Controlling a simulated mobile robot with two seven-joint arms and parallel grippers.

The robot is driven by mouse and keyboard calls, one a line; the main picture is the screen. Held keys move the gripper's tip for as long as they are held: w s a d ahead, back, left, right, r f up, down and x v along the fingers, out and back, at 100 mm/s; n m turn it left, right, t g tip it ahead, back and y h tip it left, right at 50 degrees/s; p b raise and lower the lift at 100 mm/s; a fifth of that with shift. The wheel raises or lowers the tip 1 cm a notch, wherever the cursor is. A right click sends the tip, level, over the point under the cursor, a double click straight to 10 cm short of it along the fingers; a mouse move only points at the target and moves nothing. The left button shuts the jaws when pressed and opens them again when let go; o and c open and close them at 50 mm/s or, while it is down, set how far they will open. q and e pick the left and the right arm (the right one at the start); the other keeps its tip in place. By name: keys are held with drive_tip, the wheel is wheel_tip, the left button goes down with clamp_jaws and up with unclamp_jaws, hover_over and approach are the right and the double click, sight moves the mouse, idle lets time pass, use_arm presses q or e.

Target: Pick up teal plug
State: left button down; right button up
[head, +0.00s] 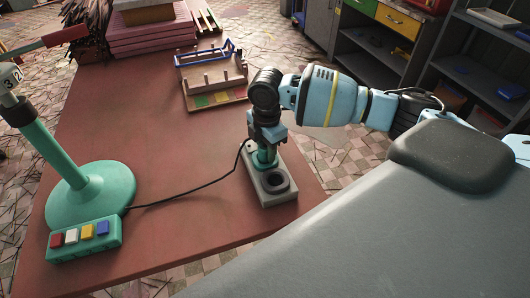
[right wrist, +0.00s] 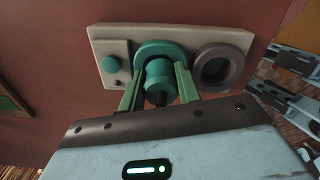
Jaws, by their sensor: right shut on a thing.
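The teal plug (head: 266,156) is at the pale block (head: 254,187) near the right edge of the red table. My right gripper (head: 265,143) points down over it. In the right wrist view the teal plug (right wrist: 160,82) sits between the green fingers of my right gripper (right wrist: 160,90), which is shut on it. The plug appears to stand at the block's middle, in a teal ring; whether it is raised out of its seat cannot be told. The block's dark round socket (head: 274,181) is empty; it also shows in the right wrist view (right wrist: 216,68). My left gripper is not in view.
A teal stand (head: 90,190) with a button box (head: 86,239) is at the left, and a black cable (head: 190,191) runs from it to the block. A wooden rack (head: 211,80) and pink stacked boards (head: 150,33) are farther back. The table's middle is clear.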

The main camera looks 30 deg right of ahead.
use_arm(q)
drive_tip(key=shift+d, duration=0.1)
